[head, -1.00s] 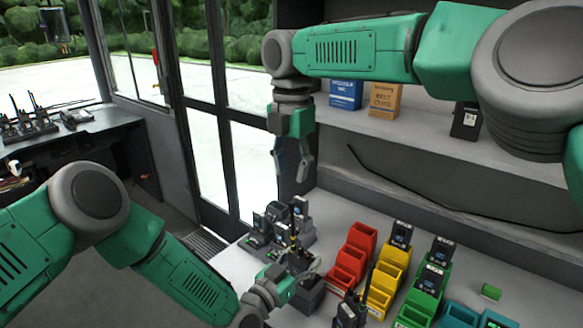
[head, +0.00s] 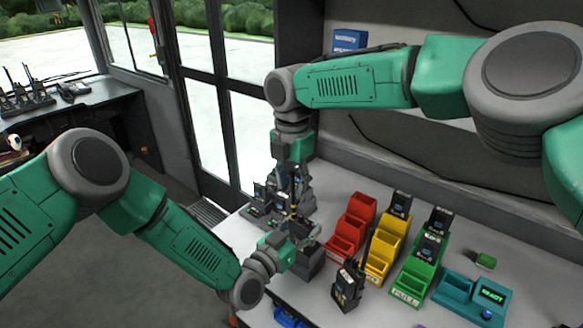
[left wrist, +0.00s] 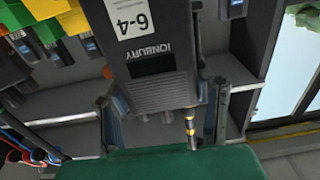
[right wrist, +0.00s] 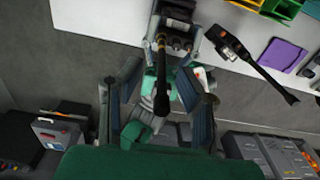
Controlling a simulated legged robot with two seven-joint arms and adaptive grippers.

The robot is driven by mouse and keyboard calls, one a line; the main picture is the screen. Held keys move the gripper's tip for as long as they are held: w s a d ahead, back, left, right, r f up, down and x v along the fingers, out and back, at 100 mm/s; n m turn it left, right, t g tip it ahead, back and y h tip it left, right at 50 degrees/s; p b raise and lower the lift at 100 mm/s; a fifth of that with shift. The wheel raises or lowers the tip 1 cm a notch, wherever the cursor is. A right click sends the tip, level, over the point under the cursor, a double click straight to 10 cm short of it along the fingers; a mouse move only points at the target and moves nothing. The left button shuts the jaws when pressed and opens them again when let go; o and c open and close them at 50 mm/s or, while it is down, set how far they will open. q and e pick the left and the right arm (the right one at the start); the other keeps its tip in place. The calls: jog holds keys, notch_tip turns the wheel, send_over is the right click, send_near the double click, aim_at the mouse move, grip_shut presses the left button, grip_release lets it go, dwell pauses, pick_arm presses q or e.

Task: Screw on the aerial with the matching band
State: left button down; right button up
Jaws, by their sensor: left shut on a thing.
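My left gripper (head: 298,238) is shut on a dark handheld radio (left wrist: 155,60), labelled IONBURY 6-4 in the left wrist view. A black aerial (right wrist: 163,85) stands on the radio's top end; its base shows a yellow band (left wrist: 190,125) in the left wrist view. The rest of it is hidden there. My right gripper (head: 291,192) points down just above the radio. In the right wrist view its fingers (right wrist: 160,112) are apart, one each side of the aerial, with gaps showing. The aerial's thread is too small to see.
A second radio (head: 347,286) with an aerial stands on the bench in front. Red bins (head: 350,232), yellow bins (head: 388,245) and green bins (head: 420,270) are behind it, with a teal device (head: 470,295) at right. Radios in chargers (head: 262,200) stand close behind my grippers.

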jog(key=shift+f, duration=0.3)
grip_shut()
jog(key=m, duration=0.8)
jog(key=shift+a, duration=0.1)
jog(key=m, duration=0.6)
jog(key=m+t, duration=0.1)
jog(key=m, duration=0.5)
jog(key=shift+w+a, duration=0.15)
jog(key=shift+a, duration=0.05)
jog(key=shift+c, duration=0.2)
grip_release()
